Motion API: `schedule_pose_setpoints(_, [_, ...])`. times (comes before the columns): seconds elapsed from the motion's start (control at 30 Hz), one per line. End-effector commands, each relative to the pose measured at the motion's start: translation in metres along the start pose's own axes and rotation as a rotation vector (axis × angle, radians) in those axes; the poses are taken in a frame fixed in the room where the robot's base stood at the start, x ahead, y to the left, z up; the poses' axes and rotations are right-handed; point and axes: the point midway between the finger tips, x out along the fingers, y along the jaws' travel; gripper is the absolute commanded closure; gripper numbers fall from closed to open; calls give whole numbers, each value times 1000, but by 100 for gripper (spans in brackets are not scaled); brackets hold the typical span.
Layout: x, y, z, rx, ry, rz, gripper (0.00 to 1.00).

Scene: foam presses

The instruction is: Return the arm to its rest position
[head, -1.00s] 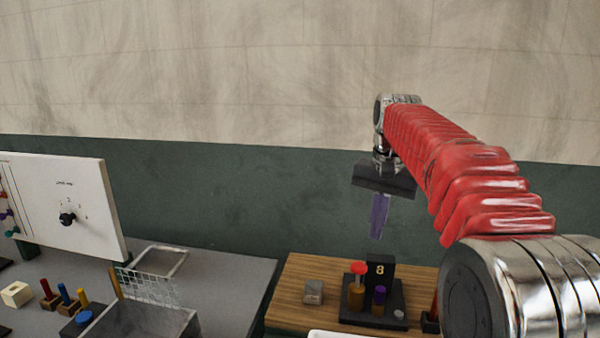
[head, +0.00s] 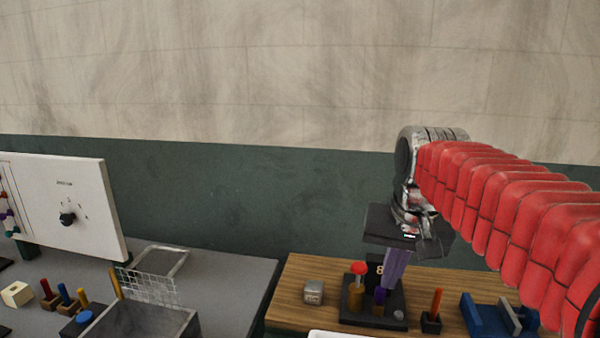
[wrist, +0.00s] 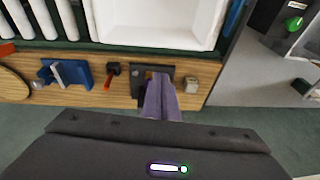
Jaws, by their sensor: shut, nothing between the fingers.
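My gripper (head: 393,272) is at the right of the head view, pointing down, with its purple fingers shut and nothing between them. It hangs in front of a small black press stand (head: 372,309) marked 8, and hides part of it. In the wrist view my gripper's fingers (wrist: 162,84) reach up from the dark palm and overlap the same stand. My red-sleeved arm stretches in from the right edge. Whether the fingertips touch the stand cannot be told.
The wooden bench (head: 295,294) holds a grey cube (head: 314,292), an orange peg (head: 435,305) in a block and a blue vise (head: 490,314). A grey table (head: 225,272) at left bears a wire-sided bin (head: 140,325) and a white dial panel (head: 65,205).

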Motion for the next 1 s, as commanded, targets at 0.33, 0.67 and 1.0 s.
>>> schedule_pose_setpoints(0.33, [10, 13, 59, -83, 70, -8, 100])
schedule_pose_setpoints(0.67, [30, 26, 113, -161, 136, -12, 100])
schedule_pose_setpoints(1.0, [59, 39, 162, -236, 198, -12, 100])
